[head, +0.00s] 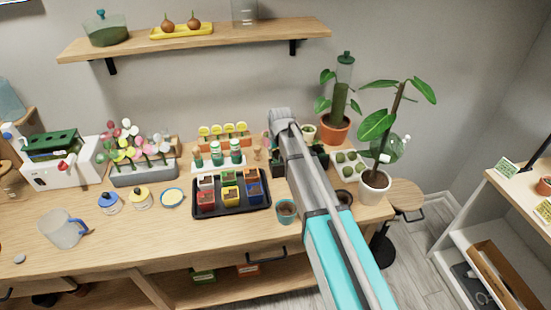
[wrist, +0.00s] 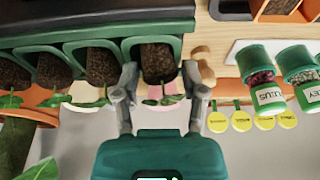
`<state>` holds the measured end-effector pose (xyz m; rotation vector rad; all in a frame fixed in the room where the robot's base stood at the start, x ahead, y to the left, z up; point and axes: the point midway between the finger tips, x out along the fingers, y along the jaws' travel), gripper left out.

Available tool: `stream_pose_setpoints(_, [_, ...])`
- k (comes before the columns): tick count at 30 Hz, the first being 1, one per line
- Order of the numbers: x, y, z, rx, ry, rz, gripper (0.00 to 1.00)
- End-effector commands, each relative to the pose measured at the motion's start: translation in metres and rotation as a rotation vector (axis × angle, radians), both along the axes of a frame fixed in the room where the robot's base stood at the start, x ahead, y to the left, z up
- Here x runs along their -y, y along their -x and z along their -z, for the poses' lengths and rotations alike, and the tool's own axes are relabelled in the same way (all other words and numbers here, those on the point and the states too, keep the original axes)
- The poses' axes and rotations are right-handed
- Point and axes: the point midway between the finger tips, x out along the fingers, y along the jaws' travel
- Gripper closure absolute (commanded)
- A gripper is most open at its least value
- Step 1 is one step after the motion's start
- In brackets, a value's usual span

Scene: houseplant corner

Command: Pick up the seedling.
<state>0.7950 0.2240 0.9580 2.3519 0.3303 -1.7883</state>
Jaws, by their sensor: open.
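In the wrist view a seedling (wrist: 158,60) with a dark soil plug and small green leaves sits in the end cell of a green seedling tray (wrist: 130,28). My gripper (wrist: 160,75) is open, with one finger on each side of this seedling. I cannot tell whether either finger touches it. Several more seedlings (wrist: 103,66) stand in the cells to its left. In the head view the dark tray (head: 318,160) shows partly behind my arm, and my fingertips are hidden there.
Green-lidded jars (wrist: 267,92) and yellow round tags (wrist: 242,118) stand to the right in the wrist view. In the head view, a black tray of coloured pots (head: 231,207), a teal pot (head: 287,211) and potted plants (head: 374,186) surround my arm. The bench front is clearer at left.

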Motion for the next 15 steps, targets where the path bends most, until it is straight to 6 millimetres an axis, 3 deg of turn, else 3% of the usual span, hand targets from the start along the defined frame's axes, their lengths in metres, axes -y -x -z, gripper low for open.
stream_pose_setpoints(15, [0.0002, 0.0000, -0.0002, 0.000, 0.000, 0.000, 0.45])
